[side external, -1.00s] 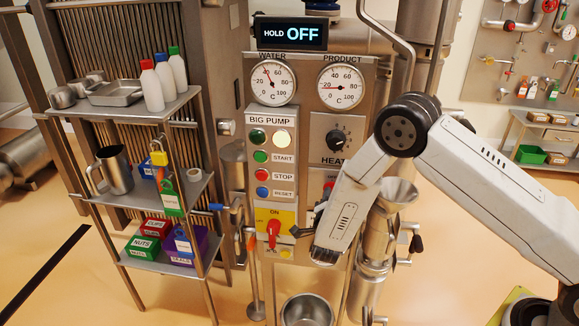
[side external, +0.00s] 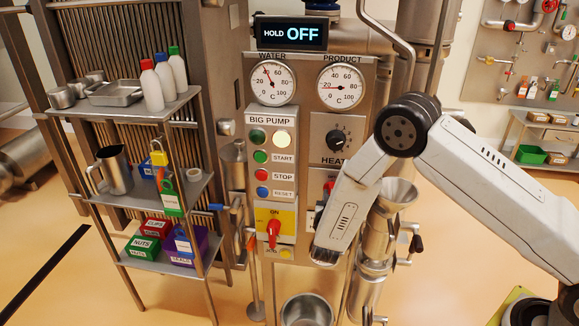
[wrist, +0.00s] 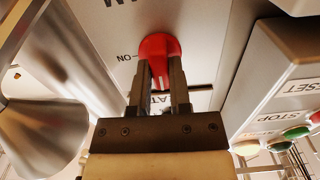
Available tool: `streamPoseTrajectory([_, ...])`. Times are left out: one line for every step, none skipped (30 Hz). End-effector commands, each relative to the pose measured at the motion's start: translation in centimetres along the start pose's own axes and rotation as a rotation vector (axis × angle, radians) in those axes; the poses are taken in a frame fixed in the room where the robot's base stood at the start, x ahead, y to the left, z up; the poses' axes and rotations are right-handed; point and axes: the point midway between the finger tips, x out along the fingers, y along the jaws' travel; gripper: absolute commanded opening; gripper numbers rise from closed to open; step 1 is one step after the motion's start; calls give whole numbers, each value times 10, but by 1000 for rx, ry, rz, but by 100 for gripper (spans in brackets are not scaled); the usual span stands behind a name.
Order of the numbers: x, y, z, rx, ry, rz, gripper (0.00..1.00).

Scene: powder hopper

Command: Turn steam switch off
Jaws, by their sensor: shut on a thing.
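The steam switch is a red knob (wrist: 157,47) on a pale panel in the wrist view, with an ON label to its left. In the side external view a small bit of its red (side external: 329,187) shows on the panel below the HEAT dial. My gripper (wrist: 160,70) is shut on the red knob, one finger on each side. A pale mark on the knob shows between the fingers. In the side external view my wrist is close in front of the panel and hides most of the switch and my fingertips.
A red rotary switch (side external: 273,233) on a yellow plate sits left of my gripper, below the BIG PUMP buttons (side external: 271,160). A metal funnel (side external: 398,193) stands close on the right. A shelf rack (side external: 150,180) with bottles and boxes stands at left.

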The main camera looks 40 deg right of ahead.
Motion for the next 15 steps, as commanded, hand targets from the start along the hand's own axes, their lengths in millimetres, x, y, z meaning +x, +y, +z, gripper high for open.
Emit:
streamPoseTrajectory([-1, 0, 0, -13, -1, -1, 0])
streamPoseTrajectory([-1, 0, 0, -19, -1, -1, 0])
streamPoseTrajectory([-1, 0, 0, -27, -1, -1, 0])
streamPoseTrajectory([-1, 0, 0, -31, -1, -1, 0])
streamPoseTrajectory([-1, 0, 0, -34, -1, -1, 0])
streamPoseTrajectory([-1, 0, 0, -36, -1, -1, 0])
streamPoseTrajectory([-1, 0, 0, -37, -1, -1, 0])
streamPoseTrajectory([-1, 0, 0, -38, -1, -1, 0])
streamPoseTrajectory([-1, 0, 0, -39, -1, -1, 0])
streamPoseTrajectory([-1, 0, 0, -39, -1, -1, 0])
streamPoseTrajectory([-1, 0, 0, -38, -1, -1, 0])
streamPoseTrajectory([-1, 0, 0, -38, -1, -1, 0])
streamPoseTrajectory([-1, 0, 0, -38, -1, -1, 0])
streamPoseTrajectory([-1, 0, 0, -38, -1, -1, 0])
streamPoseTrajectory([-1, 0, 0, -38, -1, -1, 0])
